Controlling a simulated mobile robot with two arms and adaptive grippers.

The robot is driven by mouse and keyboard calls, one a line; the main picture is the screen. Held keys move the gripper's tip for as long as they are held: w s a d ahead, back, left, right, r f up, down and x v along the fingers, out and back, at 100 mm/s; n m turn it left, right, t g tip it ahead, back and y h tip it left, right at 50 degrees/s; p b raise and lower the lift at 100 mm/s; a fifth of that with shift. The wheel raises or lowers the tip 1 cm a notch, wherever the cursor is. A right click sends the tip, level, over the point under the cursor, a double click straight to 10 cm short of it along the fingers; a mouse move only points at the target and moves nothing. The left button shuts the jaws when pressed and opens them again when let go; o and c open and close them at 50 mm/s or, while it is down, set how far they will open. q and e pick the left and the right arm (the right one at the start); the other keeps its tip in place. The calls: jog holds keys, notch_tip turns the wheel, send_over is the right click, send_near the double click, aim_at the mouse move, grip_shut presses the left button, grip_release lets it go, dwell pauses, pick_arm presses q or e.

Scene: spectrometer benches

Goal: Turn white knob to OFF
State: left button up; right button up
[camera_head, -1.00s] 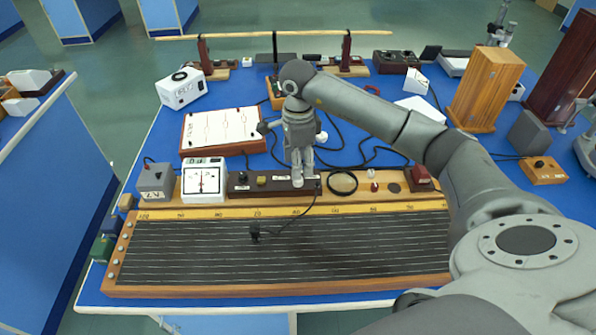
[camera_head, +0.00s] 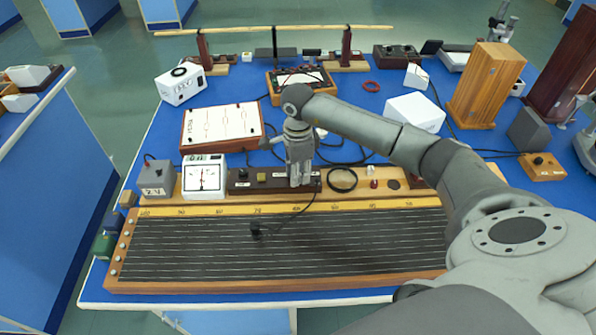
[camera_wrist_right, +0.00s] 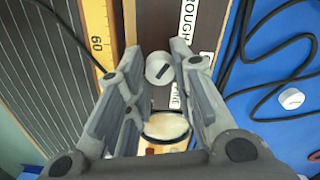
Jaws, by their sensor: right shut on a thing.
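The white knob (camera_wrist_right: 159,68) is a small round cap with a dark line across it. It sits on a dark brown strip (camera_head: 243,189) lettered "ROUGH" in the right wrist view. My right gripper (camera_head: 300,184) reaches down over the strip in the head view, and its fingers hide the knob there. In the right wrist view my right gripper (camera_wrist_right: 160,62) has a fingertip on either side of the knob and is shut on it. The knob's OFF mark cannot be made out. My left gripper is not in view.
A long wire board (camera_head: 190,245) lies in front of the strip. A white dial meter (camera_head: 204,178) and a grey box (camera_head: 156,178) stand left. A black ring (camera_head: 342,180) is just right of the gripper. Black cables lie on the blue table behind.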

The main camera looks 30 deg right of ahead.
grip_shut()
jog(key=shift+m, duration=0.3)
jog(key=m+b, duration=0.2)
jog(key=m, duration=0.2)
jog(key=shift+f+m, duration=0.1)
jog(key=shift+m, duration=0.2)
jog(key=m+b, duration=0.1)
jog(key=m, duration=0.2)
jog(key=shift+m+b, duration=0.4)
jog(key=shift+m, duration=1.3)
jog(key=o, duration=0.9)
grip_release()
